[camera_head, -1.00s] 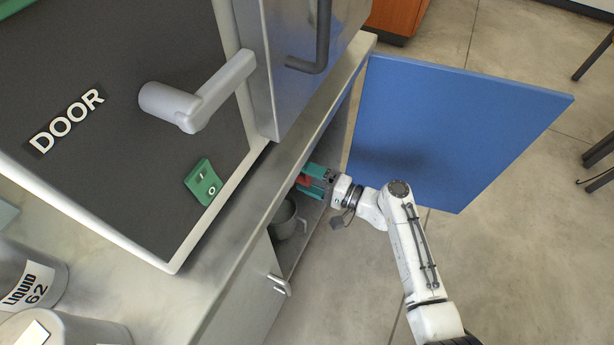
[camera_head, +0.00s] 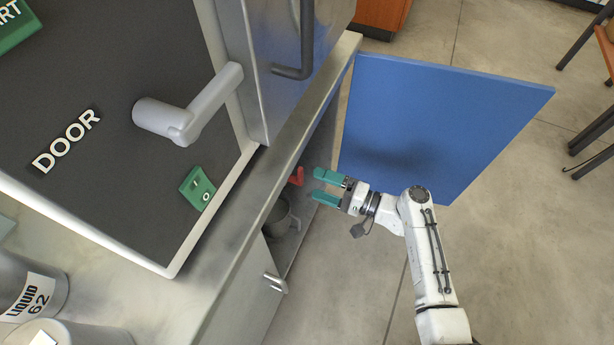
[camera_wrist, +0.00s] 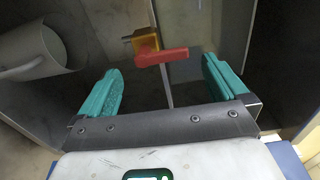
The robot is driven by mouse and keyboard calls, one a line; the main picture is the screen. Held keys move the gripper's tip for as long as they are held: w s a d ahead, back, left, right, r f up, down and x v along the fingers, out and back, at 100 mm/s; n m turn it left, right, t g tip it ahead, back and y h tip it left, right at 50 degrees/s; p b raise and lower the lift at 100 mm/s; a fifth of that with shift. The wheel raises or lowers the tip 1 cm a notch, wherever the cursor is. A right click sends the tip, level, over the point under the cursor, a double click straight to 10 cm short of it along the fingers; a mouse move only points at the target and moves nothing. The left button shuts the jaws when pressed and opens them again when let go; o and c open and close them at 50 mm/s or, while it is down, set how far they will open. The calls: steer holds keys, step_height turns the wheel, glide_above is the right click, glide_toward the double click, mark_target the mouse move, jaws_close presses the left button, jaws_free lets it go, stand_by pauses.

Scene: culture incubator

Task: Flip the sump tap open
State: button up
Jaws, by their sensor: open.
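The sump tap's red lever (camera_head: 297,176) shows inside the open cabinet under the counter. In the wrist view the red lever (camera_wrist: 162,57) lies roughly crosswise, with a brass-coloured body (camera_wrist: 143,38) behind its left end and a thin grey pipe or rod below it. My gripper (camera_head: 320,184) has teal fingers and is open and empty, just outside the cabinet opening to the right of the lever. In the wrist view my gripper (camera_wrist: 161,85) has the lever ahead, between the lines of its fingers, with no visible contact.
A grey mug-like vessel (camera_head: 281,217) stands in the cabinet below the tap, and it shows in the wrist view (camera_wrist: 32,50) at left. The blue cabinet door (camera_head: 440,120) stands open on the right. The counter edge (camera_head: 260,180) overhangs the opening.

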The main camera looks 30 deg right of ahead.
steer(key=shift+v, duration=2.15)
steer(key=shift+a, duration=0.1)
steer(key=s+a+f+n+g+h, duration=0.1)
steer(key=s+a+f+n+g, duration=0.4)
steer(key=s+a+n+g, duration=0.3)
steer(key=s+d+r+n+g+h, duration=0.1)
steer(key=s+d+r+g+h, duration=0.25)
steer(key=s, duration=0.25)
steer(key=s+d+r+n+g+h, duration=0.2)
steer(key=s+d+h, duration=0.2)
steer(key=s+h, duration=0.15)
step_height(320, 180, up, 32)
steer(key=s+d+p, duration=0.1)
steer(key=p, duration=2.9)
steer(key=shift+f+h, duration=0.25)
steer(key=shift+h, duration=0.15)
